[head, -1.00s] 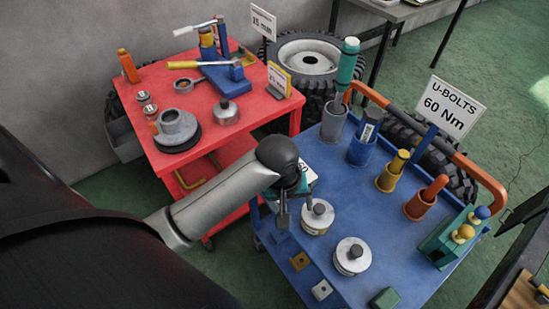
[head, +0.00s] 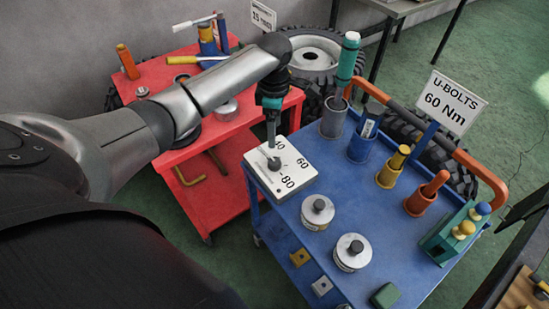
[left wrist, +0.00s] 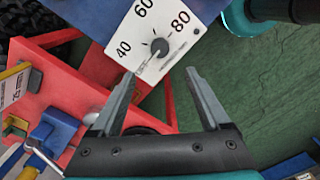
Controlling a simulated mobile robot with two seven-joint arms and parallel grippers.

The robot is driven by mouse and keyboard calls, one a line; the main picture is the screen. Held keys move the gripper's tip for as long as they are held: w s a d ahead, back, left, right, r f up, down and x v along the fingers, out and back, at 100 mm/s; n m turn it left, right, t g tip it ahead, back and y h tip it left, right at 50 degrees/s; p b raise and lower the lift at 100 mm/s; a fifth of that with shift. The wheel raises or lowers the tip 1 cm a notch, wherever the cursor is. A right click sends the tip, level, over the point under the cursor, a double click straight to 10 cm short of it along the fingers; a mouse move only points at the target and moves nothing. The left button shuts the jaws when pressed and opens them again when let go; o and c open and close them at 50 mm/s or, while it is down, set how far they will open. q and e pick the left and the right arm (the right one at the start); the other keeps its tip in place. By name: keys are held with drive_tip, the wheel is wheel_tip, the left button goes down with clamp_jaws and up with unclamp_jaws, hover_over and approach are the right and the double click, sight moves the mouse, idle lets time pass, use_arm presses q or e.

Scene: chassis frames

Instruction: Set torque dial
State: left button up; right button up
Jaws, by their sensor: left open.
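The torque dial (head: 262,181) is a white box marked 40, 60 and 80, at the left corner of the blue cart. In the left wrist view its white face (left wrist: 178,28) carries a dark round knob (left wrist: 160,47). The knob's setting is not clear to me. My left gripper (head: 271,137) points down at the dial from above, fingers over the knob. In the left wrist view my left gripper (left wrist: 162,73) is open and empty, with the knob just beyond the gap between its fingertips. A sign (head: 450,102) on the cart reads "U-BOLTS 60 Nm". My right gripper is out of view.
A red cart (head: 200,195) stands behind my left arm.

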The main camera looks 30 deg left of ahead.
sight(275, 161)
use_arm(q)
wheel_tip(275, 161, down, 13)
drive_tip(key=b, duration=0.3)
drive_tip(key=shift+r, duration=0.1)
clamp_jaws()
idle(0.5)
